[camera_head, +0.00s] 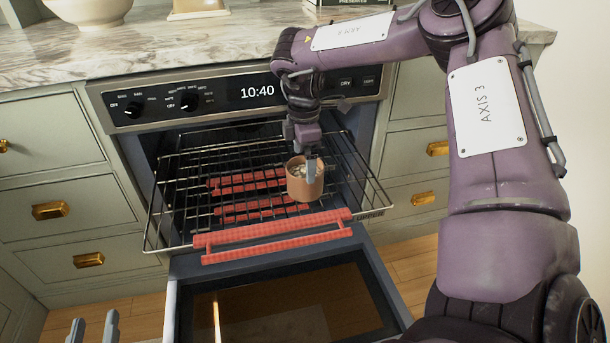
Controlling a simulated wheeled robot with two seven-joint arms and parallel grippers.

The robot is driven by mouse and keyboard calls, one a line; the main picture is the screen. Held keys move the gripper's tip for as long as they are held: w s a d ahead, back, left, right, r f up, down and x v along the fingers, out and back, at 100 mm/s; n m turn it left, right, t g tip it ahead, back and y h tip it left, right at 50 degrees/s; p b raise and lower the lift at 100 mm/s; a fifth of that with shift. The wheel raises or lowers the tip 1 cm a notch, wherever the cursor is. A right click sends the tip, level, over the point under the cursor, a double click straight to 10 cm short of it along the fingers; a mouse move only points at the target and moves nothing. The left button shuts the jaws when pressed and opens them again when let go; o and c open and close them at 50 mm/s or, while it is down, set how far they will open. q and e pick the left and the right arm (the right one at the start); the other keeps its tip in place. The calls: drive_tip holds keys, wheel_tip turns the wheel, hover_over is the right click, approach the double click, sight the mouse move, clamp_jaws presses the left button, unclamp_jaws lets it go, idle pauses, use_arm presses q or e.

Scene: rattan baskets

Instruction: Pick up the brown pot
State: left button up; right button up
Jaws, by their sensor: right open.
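The brown pot (302,186) is a small copper-brown cup with pale contents at its top. It stands upright on the pulled-out wire oven rack (165,205). My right gripper (309,160) points down at the pot from above, its jaws open. One grey finger overlaps the pot's rim and upper front; the other finger is hard to make out, so I cannot tell whether they touch the pot. My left gripper (94,328) shows only its two grey fingertips at the bottom left, apart and empty.
The oven door (300,300) hangs open below the rack. Red slatted bars (275,236) lie along the rack's front, with more red bars (245,184) behind. The oven panel (235,93) and marble counter (150,45) rise behind. Drawers with brass handles (50,210) flank the oven.

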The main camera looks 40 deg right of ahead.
wheel_tip(320, 180, down, 5)
drive_tip(key=shift+d+r+b, duration=0.1)
drive_tip(key=shift+d+b, duration=0.05)
drive_tip(key=shift+b, duration=0.55)
drive_tip(key=shift+f, duration=0.2)
drive_tip(key=c, duration=1.3)
use_arm(q)
wheel_tip(320, 180, up, 11)
drive_tip(key=a+t+h, duration=0.1)
drive_tip(key=t+h, duration=0.1)
drive_tip(key=t, duration=0.3)
drive_tip(key=shift+s+t, duration=0.3)
use_arm(e)
drive_tip(key=shift+c, duration=0.4)
drive_tip(key=shift+r, duration=0.1)
